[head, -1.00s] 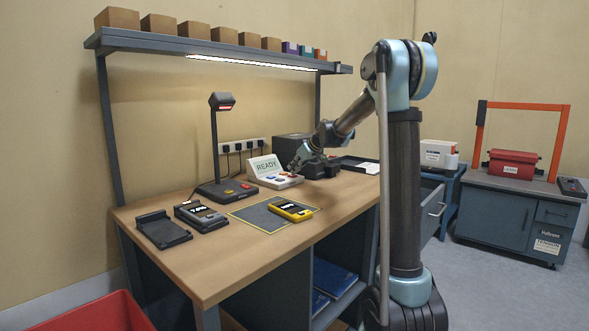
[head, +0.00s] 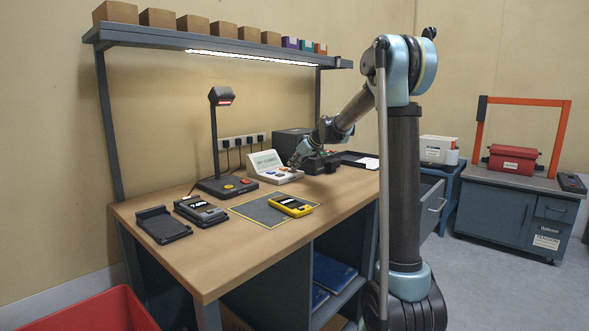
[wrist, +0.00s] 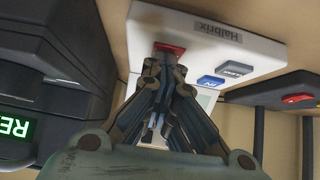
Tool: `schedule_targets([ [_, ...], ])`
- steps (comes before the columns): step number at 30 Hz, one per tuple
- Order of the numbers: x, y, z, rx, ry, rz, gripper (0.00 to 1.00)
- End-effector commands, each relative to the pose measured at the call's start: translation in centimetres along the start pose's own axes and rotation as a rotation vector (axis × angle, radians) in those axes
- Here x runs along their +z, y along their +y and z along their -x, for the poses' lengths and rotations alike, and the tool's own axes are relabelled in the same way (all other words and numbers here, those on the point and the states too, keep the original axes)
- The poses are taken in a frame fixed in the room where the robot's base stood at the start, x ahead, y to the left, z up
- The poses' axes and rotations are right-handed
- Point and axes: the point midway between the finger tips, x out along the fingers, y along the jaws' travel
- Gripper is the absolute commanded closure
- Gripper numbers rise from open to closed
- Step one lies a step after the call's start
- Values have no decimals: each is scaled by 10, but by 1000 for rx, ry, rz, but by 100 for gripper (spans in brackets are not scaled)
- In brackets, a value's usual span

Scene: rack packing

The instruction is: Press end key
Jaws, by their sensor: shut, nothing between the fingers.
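A white terminal (head: 276,176) with a raised display (head: 263,161) and coloured keys stands near the back of the bench. The display carries a short line of text, too small to read. My gripper (head: 295,163) also shows at the terminal's right side in the head view.
A black device (wrist: 50,75) with a green "RE…" screen is close by in the wrist view. A shelf hangs above.

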Motion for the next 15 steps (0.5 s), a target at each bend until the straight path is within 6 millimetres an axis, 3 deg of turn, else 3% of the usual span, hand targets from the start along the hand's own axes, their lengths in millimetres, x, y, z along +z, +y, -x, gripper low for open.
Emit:
schedule_targets([
  [4, -22, -2, 24, 5, 9, 1, 100],
  [15, -21, -1, 96, 8, 12, -1, 100],
])
